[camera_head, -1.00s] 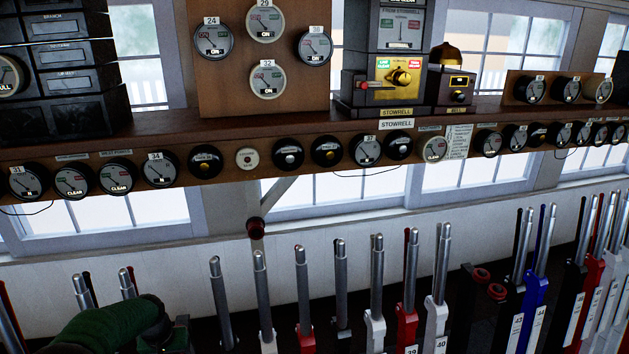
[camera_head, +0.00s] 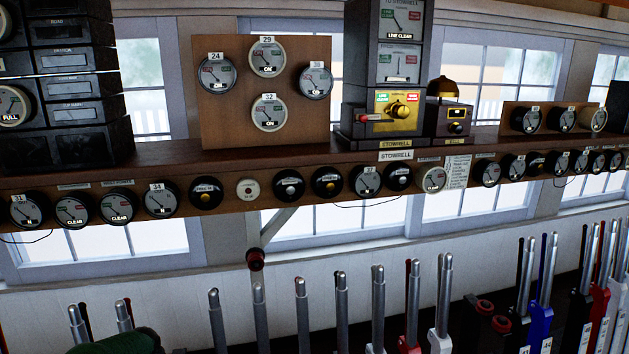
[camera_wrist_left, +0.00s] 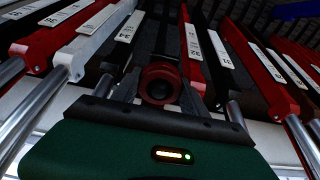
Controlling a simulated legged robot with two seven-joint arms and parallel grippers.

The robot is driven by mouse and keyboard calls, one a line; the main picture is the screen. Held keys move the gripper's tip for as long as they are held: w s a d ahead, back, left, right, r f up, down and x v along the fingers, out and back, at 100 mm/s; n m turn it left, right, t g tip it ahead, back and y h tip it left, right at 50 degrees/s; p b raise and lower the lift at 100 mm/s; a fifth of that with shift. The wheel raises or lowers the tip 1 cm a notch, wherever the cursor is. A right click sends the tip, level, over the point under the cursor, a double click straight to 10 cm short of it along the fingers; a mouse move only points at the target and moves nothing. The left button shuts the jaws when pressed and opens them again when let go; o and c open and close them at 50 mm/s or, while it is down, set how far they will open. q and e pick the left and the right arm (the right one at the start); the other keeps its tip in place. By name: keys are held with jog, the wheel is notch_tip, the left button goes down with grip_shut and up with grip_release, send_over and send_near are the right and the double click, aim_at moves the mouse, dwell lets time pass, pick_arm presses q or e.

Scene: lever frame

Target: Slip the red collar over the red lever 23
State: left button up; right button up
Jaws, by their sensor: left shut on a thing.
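My left gripper (camera_wrist_left: 160,88) is shut on the red collar (camera_wrist_left: 159,72), a dark red ring with a black centre, in the left wrist view. The collar faces the wrist camera, with a grey finger on each side. Close beyond it is a narrow red lever (camera_wrist_left: 195,72) with a white number plate; I cannot read the number surely, so I cannot confirm it is lever 23. The collar and that lever look apart, but the depth is unclear. In the head view only my green left arm (camera_head: 122,342) shows at the bottom left. My right gripper is out of view.
Other levers stand close on both sides, including a white lever (camera_wrist_left: 95,45) and a broad red lever (camera_wrist_left: 262,75). In the head view a row of steel lever handles (camera_head: 302,310) runs below the instrument shelf (camera_head: 300,158).

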pick_arm(q)
notch_tip(320, 180, up, 8)
jog(key=p, duration=0.5)
jog(key=shift+r, duration=0.2)
